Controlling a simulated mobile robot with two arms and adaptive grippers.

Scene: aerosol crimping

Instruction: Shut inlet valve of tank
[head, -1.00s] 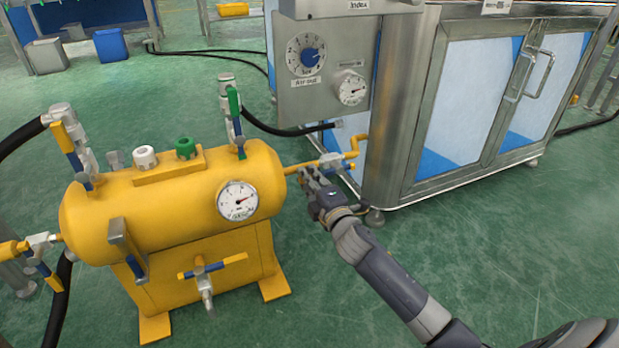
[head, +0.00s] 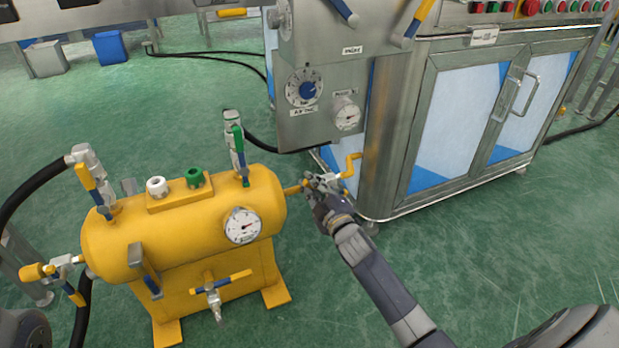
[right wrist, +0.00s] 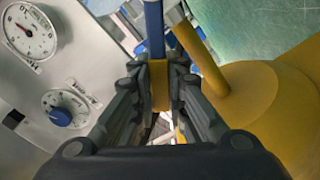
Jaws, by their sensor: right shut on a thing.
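The yellow tank (head: 190,235) stands on the green floor at left in the head view. A pipe runs from its right end to a small silver valve (head: 334,172) beside the steel cabinet. My right gripper (head: 312,183) is at this valve. In the right wrist view its fingers (right wrist: 158,95) are shut around the yellow part of a blue-and-yellow lever handle (right wrist: 154,35). The handle's end and the valve body are partly hidden by the fingers. The tank's gauge (head: 242,226) faces me. My left gripper is not in view.
Other levers are on the tank: a green-handled one (head: 238,150) on top, a blue-and-yellow one (head: 92,188) at top left, and one in front (head: 220,283). The steel cabinet (head: 390,150) stands close right of the valve. The floor at front right is clear.

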